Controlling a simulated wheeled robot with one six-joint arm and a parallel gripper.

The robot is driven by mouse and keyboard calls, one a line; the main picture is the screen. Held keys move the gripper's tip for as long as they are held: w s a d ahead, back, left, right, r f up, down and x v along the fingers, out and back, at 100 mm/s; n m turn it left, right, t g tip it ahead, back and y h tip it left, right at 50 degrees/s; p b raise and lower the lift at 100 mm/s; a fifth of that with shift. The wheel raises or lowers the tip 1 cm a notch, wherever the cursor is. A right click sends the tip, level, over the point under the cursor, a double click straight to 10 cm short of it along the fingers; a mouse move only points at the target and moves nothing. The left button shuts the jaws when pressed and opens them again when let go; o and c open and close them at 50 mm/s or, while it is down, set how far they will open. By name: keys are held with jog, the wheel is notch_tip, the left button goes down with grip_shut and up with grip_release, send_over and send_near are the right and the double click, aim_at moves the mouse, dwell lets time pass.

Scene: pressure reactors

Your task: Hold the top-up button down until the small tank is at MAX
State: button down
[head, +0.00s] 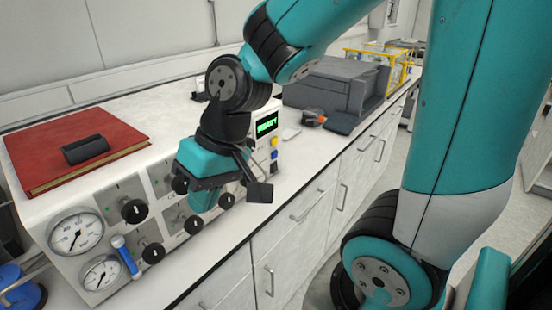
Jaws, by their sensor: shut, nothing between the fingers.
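My gripper (205,196) hangs in front of the white reactor control panel, over its right half. It is shut and empty. The gripper body and wrist hide part of the panel behind them. A green READY display (266,123) shows at the panel's right end. I cannot tell from labels which control is the top-up button. I cannot identify the small tank or its MAX mark in this view.
The panel carries black knobs (134,211), two round gauges (76,232) and a blue-handled valve (124,254). A red book (75,147) with a black object (86,150) lies on top. A grey machine (325,88) stands farther back. The aisle floor is clear at right.

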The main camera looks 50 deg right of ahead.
aim_at(274, 155)
jog(key=w+d+f+m+t+h, duration=0.1)
jog(key=w+d+f+m, duration=0.25)
jog(key=d, duration=0.25)
jog(key=w+d+f+m+t+b, duration=0.1)
jog(key=w+d+f+m+t, duration=0.15)
jog(key=d+m, duration=0.3)
jog(key=w+d+f+m+t+h, duration=0.1)
jog(key=w+d+f+m, duration=0.3)
jog(key=d, duration=0.3)
jog(key=s+d+f+m+t+h, duration=0.1)
jog(key=s+d+f+m, duration=0.1)
jog(key=d+m, duration=0.4)
jog(key=s+d+f+m+t+h, duration=0.1)
jog(key=d+f+m, duration=0.4)
jog(key=d, duration=0.8)
jog(key=shift+s+d+f+m+h+b, duration=0.2)
jog(key=shift+s+m+h+b, duration=0.35)
jog(key=shift+m, duration=0.55)
jog(key=shift+r+t, duration=0.1)
jog(key=shift+t, duration=0.15)
jog(key=shift+w+a+p, duration=0.2)
jog(key=shift+w+p, duration=0.3)
jog(key=shift+w, duration=1.7)
jog(key=shift+w+a+p, duration=0.2)
jog(key=shift+w+p, duration=0.25)
jog(key=shift+w, duration=1.7)
jog(key=shift+w, duration=0.4)
